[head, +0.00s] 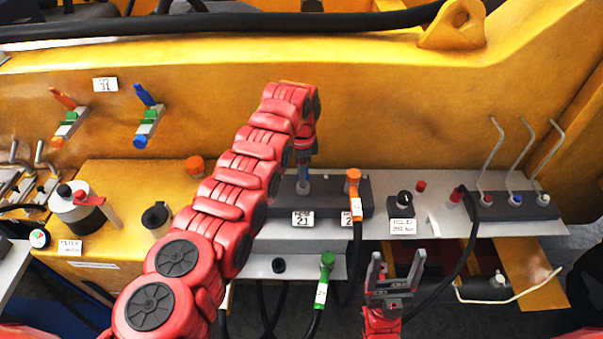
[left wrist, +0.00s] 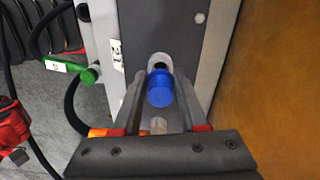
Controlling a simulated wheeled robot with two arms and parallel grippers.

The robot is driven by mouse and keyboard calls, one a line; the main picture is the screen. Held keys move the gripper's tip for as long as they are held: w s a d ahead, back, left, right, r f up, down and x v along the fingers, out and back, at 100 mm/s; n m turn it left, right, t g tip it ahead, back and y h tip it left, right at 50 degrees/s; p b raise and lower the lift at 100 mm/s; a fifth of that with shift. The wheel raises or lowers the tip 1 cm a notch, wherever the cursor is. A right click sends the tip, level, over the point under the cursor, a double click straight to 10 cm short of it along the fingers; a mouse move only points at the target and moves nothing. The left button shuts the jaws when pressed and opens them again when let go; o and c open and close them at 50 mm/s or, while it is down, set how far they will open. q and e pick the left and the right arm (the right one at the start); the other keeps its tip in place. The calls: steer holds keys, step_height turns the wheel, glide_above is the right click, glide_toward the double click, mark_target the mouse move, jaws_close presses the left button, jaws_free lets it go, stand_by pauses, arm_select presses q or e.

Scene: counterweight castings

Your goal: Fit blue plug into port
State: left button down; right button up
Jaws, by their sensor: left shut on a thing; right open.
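My left gripper (head: 304,172) is over the dark grey port block, at the end of the red arm that crosses the head view. In the left wrist view the blue plug (left wrist: 160,90) is between its fingers, and the gripper is shut on it. A pale round port (left wrist: 159,61) with a dark opening shows just beyond the plug. The opening is partly visible, and I cannot tell whether plug and port touch. In the head view the arm and fingers mostly hide the plug. My right gripper (head: 392,272) is open and empty, below the shelf edge.
An orange connector (head: 353,177) with a black hose stands right of my left gripper. A green connector (head: 327,262) stands on the lower ledge. The yellow wall (head: 220,95) rises behind.

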arm_select(q)
steer(key=shift+b, duration=0.5)
stand_by(0.8)
steer(key=shift+f+b, duration=0.8)
steer(key=shift+f, duration=0.25)
steer(key=shift+c, duration=1.8)
jaws_free()
steer(key=shift+r, duration=0.1)
step_height(320, 180, up, 9)
steer(key=b, duration=0.3)
steer(key=shift+d, duration=0.1)
step_height(320, 180, up, 8)
steer(key=p, duration=0.8)
